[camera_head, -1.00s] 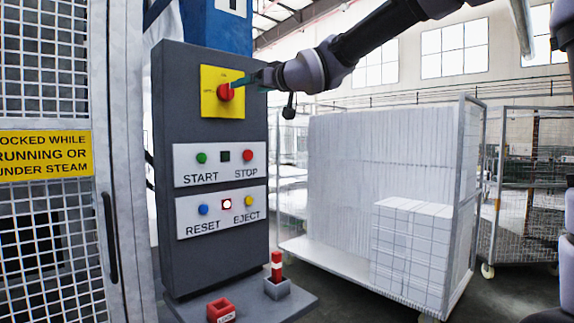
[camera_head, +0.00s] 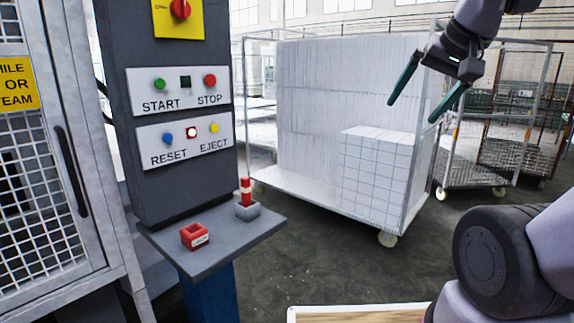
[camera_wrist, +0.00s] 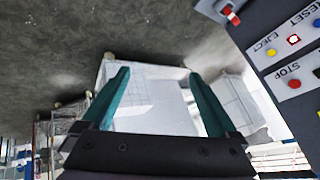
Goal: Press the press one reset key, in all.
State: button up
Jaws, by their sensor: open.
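The blue reset key (camera_head: 168,138) sits above the word RESET on the lower white panel of the grey press console. It shares that panel with a lit white-red lamp (camera_head: 192,132) and a yellow eject key (camera_head: 214,128). My gripper (camera_head: 412,108) is open and empty, in the air in front of the white block cart, well to the right of the console. In the wrist view my two green fingers (camera_wrist: 160,88) are spread, with the console at the upper right. The reset key also shows there at the right edge (camera_wrist: 317,23).
The upper panel holds a green start key (camera_head: 159,84) and a red stop key (camera_head: 210,80). A red-yellow rotary switch (camera_head: 180,10) is above. A shelf (camera_head: 222,251) juts out below, bearing a red box (camera_head: 194,236) and a red-white peg (camera_head: 246,192). A mesh gate (camera_head: 42,180) stands left.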

aim_at(167, 138)
jog(key=u, duration=1.25)
